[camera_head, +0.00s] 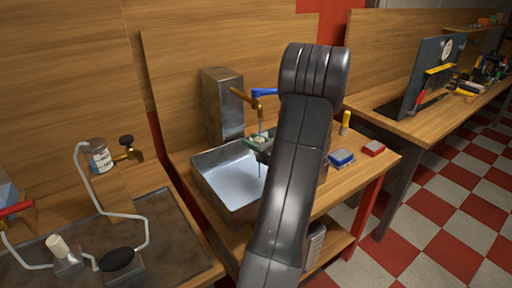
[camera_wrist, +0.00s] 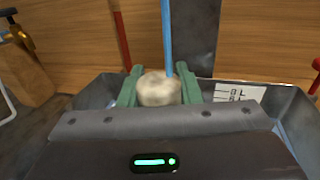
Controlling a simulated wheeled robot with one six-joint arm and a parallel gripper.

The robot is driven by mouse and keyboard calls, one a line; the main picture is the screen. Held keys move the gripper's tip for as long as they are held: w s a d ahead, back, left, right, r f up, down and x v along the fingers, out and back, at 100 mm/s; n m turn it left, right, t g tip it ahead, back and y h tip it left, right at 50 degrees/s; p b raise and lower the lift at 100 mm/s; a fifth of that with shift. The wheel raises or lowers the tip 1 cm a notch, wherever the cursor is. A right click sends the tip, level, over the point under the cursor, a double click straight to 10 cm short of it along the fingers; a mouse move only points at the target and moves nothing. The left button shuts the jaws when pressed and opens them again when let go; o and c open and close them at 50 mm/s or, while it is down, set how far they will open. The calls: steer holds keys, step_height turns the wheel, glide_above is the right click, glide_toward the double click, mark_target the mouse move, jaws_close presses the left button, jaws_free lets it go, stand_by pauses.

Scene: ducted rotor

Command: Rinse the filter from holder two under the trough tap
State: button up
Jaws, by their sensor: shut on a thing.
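My gripper (camera_wrist: 160,92) has green fingers and is shut on a cream-coloured filter (camera_wrist: 158,90). It holds the filter over the metal trough (camera_head: 222,192), below the brass tap (camera_head: 243,97) with the blue lever (camera_head: 265,92). In the wrist view a blue vertical streak (camera_wrist: 167,40), which looks like running water, comes down onto the filter's back edge. In the head view my gripper (camera_head: 260,139) is partly hidden by my arm, and the filter is small there. I cannot tell which stand is holder two.
Blue (camera_head: 341,157) and red (camera_head: 373,148) boxes lie right of the trough. A metal column (camera_head: 224,105) stands behind it.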

steer(key=shift+d, duration=0.15)
steer(key=shift+w+a, duration=0.15)
steer(key=shift+a, duration=0.4)
steer(key=shift+d, duration=0.15)
steer(key=shift+d, duration=0.4)
steer(key=shift+a, duration=0.1)
stand_by(0.3)
steer(key=shift+a, duration=0.5)
